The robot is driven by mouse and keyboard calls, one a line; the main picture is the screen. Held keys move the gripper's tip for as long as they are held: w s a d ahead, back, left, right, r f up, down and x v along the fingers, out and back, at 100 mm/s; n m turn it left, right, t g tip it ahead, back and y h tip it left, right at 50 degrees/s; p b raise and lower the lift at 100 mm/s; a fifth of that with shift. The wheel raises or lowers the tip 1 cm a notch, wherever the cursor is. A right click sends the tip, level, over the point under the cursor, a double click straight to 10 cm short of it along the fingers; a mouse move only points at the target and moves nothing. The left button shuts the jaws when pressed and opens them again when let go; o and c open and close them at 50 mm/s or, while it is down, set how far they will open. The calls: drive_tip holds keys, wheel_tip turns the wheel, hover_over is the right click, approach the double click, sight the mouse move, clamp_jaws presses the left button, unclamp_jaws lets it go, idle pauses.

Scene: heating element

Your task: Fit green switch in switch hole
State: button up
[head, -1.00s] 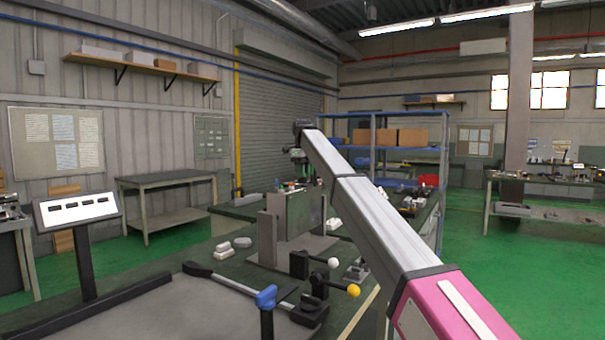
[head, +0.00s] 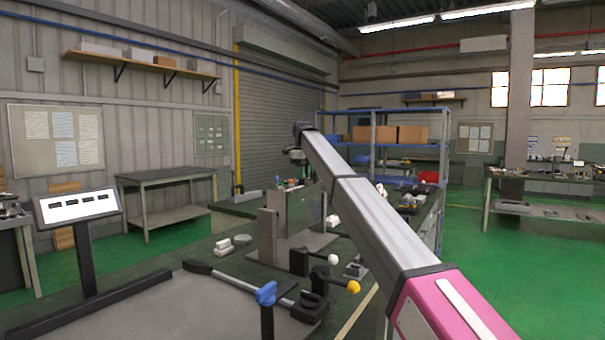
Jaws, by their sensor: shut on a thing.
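My gripper (head: 297,165) hangs at the far end of my arm, small and dark, over the back of the long bench. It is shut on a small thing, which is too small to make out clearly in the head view. Just below and around it stands an upright grey-green housing (head: 304,210) with several small coloured parts by its top edge. I cannot tell the green switch or the switch hole apart at this distance. Whether the gripper touches the housing is also unclear.
A grey fixture with a white-knobbed lever (head: 332,260) and a yellow-knobbed lever (head: 353,287) stands before the housing. A blue-handled clamp (head: 266,294) is nearer. White blocks (head: 224,247) lie left of the housing. A tilted display (head: 77,206) stands at left.

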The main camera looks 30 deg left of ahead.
drive_tip(key=shift+f, duration=0.7)
drive_tip(key=o, duration=1)
drive_tip(key=shift+c, duration=0.2)
wheel_tip(320, 180, up, 11)
drive_tip(key=shift+f, duration=0.15)
drive_tip(key=shift+s, duration=0.1)
